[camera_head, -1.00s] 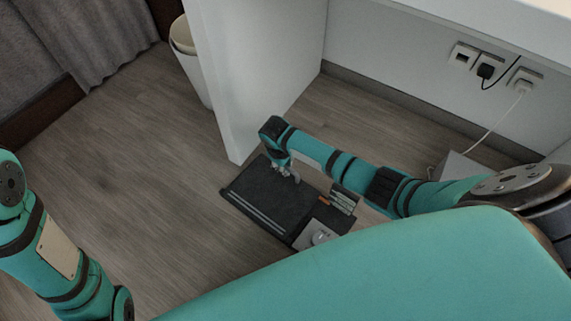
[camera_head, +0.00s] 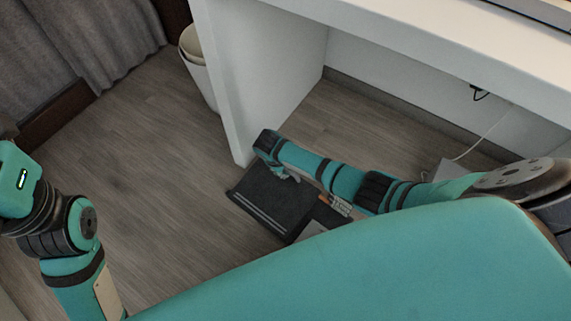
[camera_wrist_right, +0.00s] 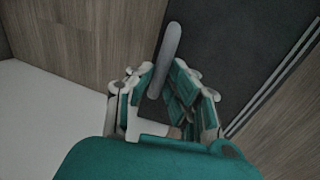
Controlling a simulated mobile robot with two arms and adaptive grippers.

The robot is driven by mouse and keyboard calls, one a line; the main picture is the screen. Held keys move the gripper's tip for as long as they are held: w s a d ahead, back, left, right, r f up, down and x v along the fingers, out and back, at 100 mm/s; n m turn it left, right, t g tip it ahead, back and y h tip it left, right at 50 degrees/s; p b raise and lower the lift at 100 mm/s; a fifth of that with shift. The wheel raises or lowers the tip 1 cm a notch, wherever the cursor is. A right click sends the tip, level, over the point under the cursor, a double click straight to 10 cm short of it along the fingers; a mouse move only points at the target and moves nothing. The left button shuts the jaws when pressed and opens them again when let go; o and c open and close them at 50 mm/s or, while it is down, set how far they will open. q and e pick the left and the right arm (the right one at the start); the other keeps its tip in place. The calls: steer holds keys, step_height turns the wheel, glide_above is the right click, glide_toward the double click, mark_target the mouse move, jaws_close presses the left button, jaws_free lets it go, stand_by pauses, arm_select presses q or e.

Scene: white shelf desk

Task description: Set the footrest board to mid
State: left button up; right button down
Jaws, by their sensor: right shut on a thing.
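The footrest board (camera_head: 262,208) is a dark slab with pale stripes along its front edge, low on the floor beside the desk's side panel. It also shows in the right wrist view (camera_wrist_right: 232,50). A grey handle bar (camera_wrist_right: 166,55) stands up at the board's edge. My right gripper (camera_head: 287,177) is at the far side of the board. In the right wrist view my right gripper (camera_wrist_right: 172,85) has its fingers closed around the lower part of the bar. A small marked panel (camera_head: 338,204) with an orange patch is partly hidden by my right arm. My left gripper is out of view.
The white desk side panel (camera_head: 232,85) stands close behind the board, and the desktop (camera_head: 420,40) overhangs at the right. A white bin (camera_head: 197,65) is behind the panel. A cable (camera_head: 485,130) hangs at the right. The floor left of the board is clear.

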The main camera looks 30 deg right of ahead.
steer(key=shift+s+a+f, duration=0.1)
steer(key=shift+a, duration=0.1)
steer(key=c, duration=1.3)
jaws_free()
steer(key=v, duration=1.2)
